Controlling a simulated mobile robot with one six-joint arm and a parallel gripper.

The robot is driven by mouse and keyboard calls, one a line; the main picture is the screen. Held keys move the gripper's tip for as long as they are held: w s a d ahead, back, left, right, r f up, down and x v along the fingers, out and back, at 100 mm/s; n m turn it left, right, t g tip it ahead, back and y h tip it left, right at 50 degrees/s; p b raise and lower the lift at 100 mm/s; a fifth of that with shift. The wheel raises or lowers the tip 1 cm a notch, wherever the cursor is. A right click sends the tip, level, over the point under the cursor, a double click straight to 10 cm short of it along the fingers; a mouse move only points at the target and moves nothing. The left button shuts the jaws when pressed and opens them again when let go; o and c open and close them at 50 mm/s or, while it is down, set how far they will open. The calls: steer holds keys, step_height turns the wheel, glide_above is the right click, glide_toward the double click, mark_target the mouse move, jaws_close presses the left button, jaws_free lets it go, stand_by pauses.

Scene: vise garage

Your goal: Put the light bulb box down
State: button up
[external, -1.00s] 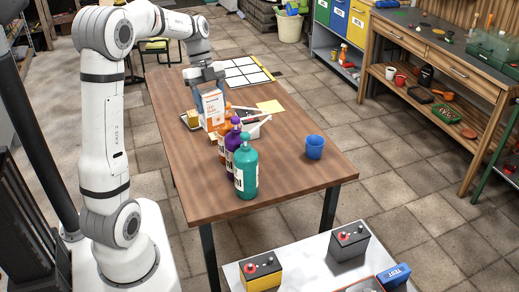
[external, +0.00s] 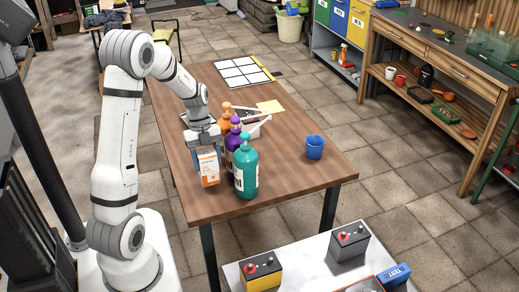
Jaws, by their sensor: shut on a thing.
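The light bulb box (external: 208,169), white with an orange lower part, is at the left side of the wooden table (external: 300,185), just left of the bottles. My gripper (external: 204,146) is above it, shut on its top part. The box looks roughly upright and is at or just above the tabletop; I cannot tell if its bottom touches.
A teal bottle (external: 246,175), a purple bottle (external: 232,145) and an orange bottle (external: 225,122) stand close to the right of the box. A blue cup (external: 314,147) is further right. A white grid sheet (external: 243,73) lies at the far end. The table's near left corner is clear.

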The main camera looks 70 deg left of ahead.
steer(key=shift+f, duration=1.3)
steer(key=shift+f, duration=0.2)
steer(key=o, duration=1)
steer(key=shift+r, duration=0.15)
steer(key=shift+r, duration=0.2)
steer(key=v, duration=1.1)
steer(key=shift+a+r, duration=0.25)
steer(key=shift+r, duration=0.05)
